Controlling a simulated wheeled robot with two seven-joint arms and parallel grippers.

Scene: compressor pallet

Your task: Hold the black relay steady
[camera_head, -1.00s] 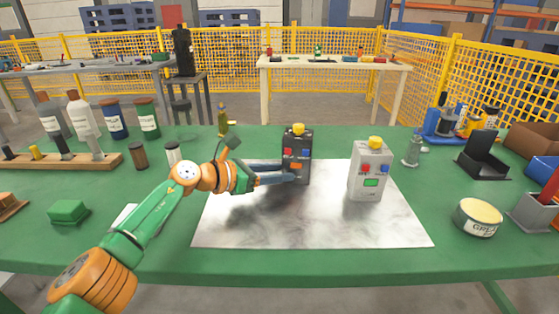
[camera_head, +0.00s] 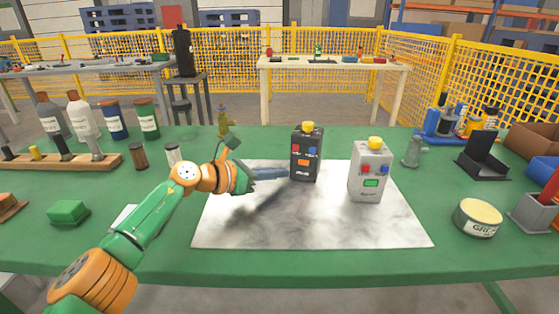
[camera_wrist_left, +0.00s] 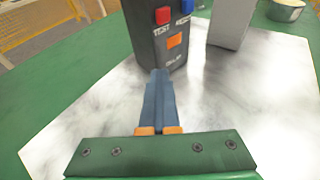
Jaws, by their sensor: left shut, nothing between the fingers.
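The black relay (camera_head: 306,160) stands upright on the white marbled sheet, with a yellow knob on top and red, blue and orange buttons on its front. In the left wrist view the relay (camera_wrist_left: 158,48) stands just beyond the fingertips, its top cut off by the frame. My left gripper (camera_head: 284,173) is shut and empty, its fingertips at the relay's lower left side. In the wrist view the closed fingers (camera_wrist_left: 159,78) point at the relay's lower front; I cannot tell whether they touch it. My right gripper is not in view.
A grey relay (camera_head: 369,178) stands to the right on the same sheet (camera_head: 320,222). A round tin (camera_head: 478,218) and a black holder (camera_head: 484,157) are farther right. A green block (camera_head: 68,212) lies at the left. The sheet's front part is clear.

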